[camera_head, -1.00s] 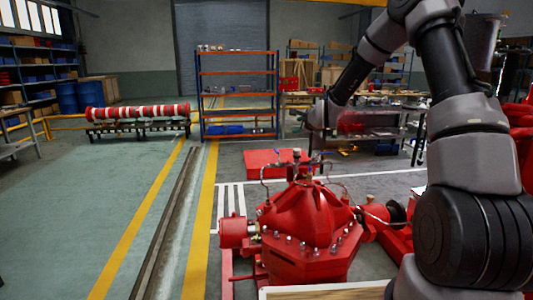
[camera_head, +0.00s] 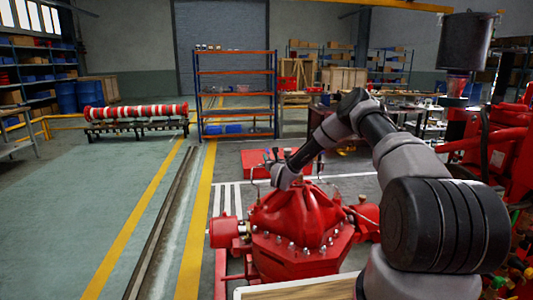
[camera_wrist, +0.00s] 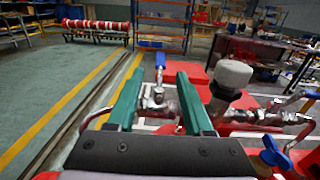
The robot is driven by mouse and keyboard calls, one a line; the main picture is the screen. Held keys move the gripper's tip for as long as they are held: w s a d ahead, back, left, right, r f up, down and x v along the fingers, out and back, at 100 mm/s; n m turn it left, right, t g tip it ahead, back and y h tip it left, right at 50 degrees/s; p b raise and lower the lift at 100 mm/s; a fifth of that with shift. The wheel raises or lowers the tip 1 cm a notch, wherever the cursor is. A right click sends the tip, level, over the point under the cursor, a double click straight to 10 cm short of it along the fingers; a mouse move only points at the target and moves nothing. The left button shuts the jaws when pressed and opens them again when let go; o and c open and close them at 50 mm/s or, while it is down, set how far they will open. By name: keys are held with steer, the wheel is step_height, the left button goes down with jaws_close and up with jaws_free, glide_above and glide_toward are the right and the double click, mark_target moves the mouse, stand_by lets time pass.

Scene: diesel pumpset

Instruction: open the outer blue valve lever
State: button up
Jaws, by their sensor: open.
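A blue valve lever (camera_wrist: 160,62) stands upright on a small metal valve (camera_wrist: 155,98) in the wrist view. My gripper (camera_wrist: 160,78) has two green fingers, spread open, one on each side of the lever in the picture. Contact does not show, and the depth between fingers and lever is unclear. A second blue handle (camera_wrist: 275,152) sits on the pipework at the lower right. In the head view my gripper (camera_head: 274,164) is over the left top of the red pump casing (camera_head: 300,222), where the levers are too small to tell apart.
A grey-white capped fitting (camera_wrist: 232,76) stands just right of the right finger. Bent metal pipes run on both sides of the valve. A red block (camera_head: 255,162) is behind the casing. Open floor (camera_head: 90,210) lies to the left.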

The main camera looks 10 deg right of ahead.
mark_target(269, 153)
steer(key=w, duration=0.7)
steer(key=shift+w, duration=0.3)
steer(key=shift+c, duration=0.3)
steer(key=shift+a, duration=0.1)
jaws_close()
stand_by(0.7)
